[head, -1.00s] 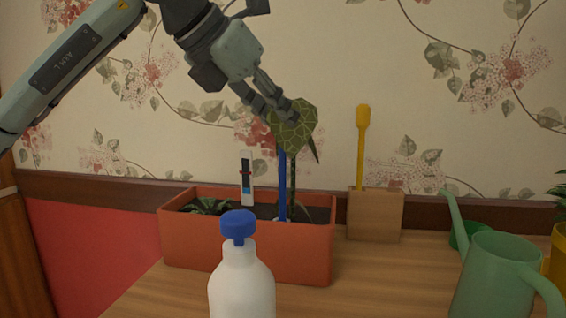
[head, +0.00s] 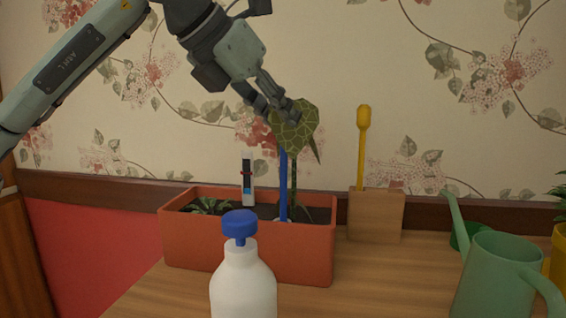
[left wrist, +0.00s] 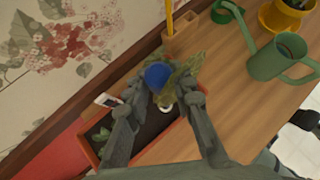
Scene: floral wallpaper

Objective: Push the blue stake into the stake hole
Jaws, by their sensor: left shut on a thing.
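The blue stake (head: 283,185) stands upright in the orange planter (head: 247,250), its lower end at the white ring of the stake hole (head: 284,221). How deep it sits in the hole I cannot tell. In the left wrist view its rounded blue top (left wrist: 157,76) lies between my fingers, and the white ring (left wrist: 165,107) shows just below it. My left gripper (head: 281,108) is shut on the stake near its top, above the planter. A large green leaf (head: 297,130) partly hides the fingertips and stake top. My right gripper is in neither view.
A white bottle with a blue cap (head: 242,280) stands before the planter. A white marker (head: 248,180) and small plant (head: 208,206) are in the soil. A wooden block with a yellow tool (head: 375,215) stands right of the planter, then a green watering can (head: 490,275). The wall is close behind.

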